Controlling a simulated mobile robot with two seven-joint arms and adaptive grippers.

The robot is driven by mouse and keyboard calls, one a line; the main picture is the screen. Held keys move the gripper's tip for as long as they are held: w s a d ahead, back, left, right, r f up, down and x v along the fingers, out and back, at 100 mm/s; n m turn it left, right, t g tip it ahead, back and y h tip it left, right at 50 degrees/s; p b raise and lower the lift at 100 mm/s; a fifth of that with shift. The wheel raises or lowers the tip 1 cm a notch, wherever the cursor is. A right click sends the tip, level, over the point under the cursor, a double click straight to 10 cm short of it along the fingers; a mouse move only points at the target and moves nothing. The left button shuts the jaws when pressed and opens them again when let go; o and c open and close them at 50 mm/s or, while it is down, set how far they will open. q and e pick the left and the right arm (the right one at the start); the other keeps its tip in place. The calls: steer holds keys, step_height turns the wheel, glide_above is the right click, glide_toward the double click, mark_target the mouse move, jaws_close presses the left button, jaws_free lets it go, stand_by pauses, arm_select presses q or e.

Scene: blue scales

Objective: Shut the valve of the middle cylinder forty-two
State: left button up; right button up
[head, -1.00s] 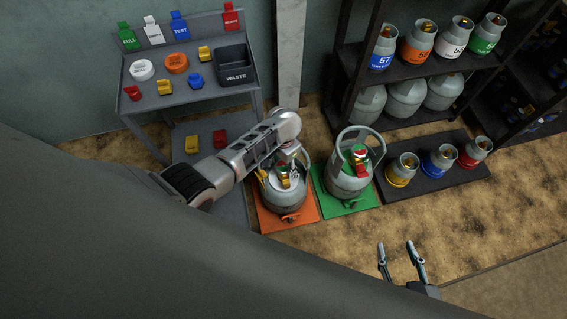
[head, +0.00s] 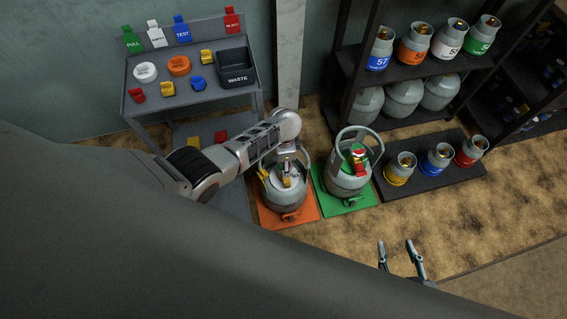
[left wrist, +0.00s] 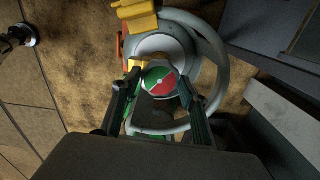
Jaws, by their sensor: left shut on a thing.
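A grey cylinder (head: 287,198) stands upright on an orange scale (head: 264,217). Its number cannot be read. My left gripper (head: 287,174) is over its top, inside the collar ring. In the left wrist view, my left gripper (left wrist: 160,92) is shut on the round red and green valve knob (left wrist: 159,81), with one finger at each side. Another grey cylinder (head: 346,183) with a red and green knob stands on a green scale (head: 329,204) to the right. My right gripper (head: 402,259) is open and empty, low in the picture, away from both cylinders.
A yellow clip (left wrist: 136,12) sits at the collar's edge. A grey table (head: 190,96) with coloured tags and a waste bin (head: 237,69) stands behind left. A rack (head: 412,70) and a dark platform (head: 430,175) with small cylinders stand right. The brown floor in front is bare.

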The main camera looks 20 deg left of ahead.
arm_select(q)
steer(key=m, duration=0.3)
steer(key=shift+m, duration=0.4)
steer(key=m, duration=0.2)
steer(key=shift+f+m, duration=0.1)
steer(key=shift+m, duration=0.3)
steer(key=m, duration=0.3)
steer(key=shift+m, duration=0.3)
steer(key=m, duration=0.3)
steer(key=shift+a+m, duration=0.1)
steer(key=shift+m, duration=0.2)
steer(key=m, duration=0.3)
steer(key=shift+m, duration=0.3)
steer(key=m, duration=0.3)
steer(key=shift+m, duration=0.3)
steer(key=m, duration=0.3)
steer(key=shift+f+m+b, duration=0.1)
steer(key=shift+m+b, duration=0.2)
steer(key=shift+b, duration=0.05)
steer(key=shift+m, duration=1.3)
arm_select(e)
steer(key=shift+w+a, duration=0.25)
steer(key=shift+w, duration=0.05)
steer(key=shift+r, duration=0.1)
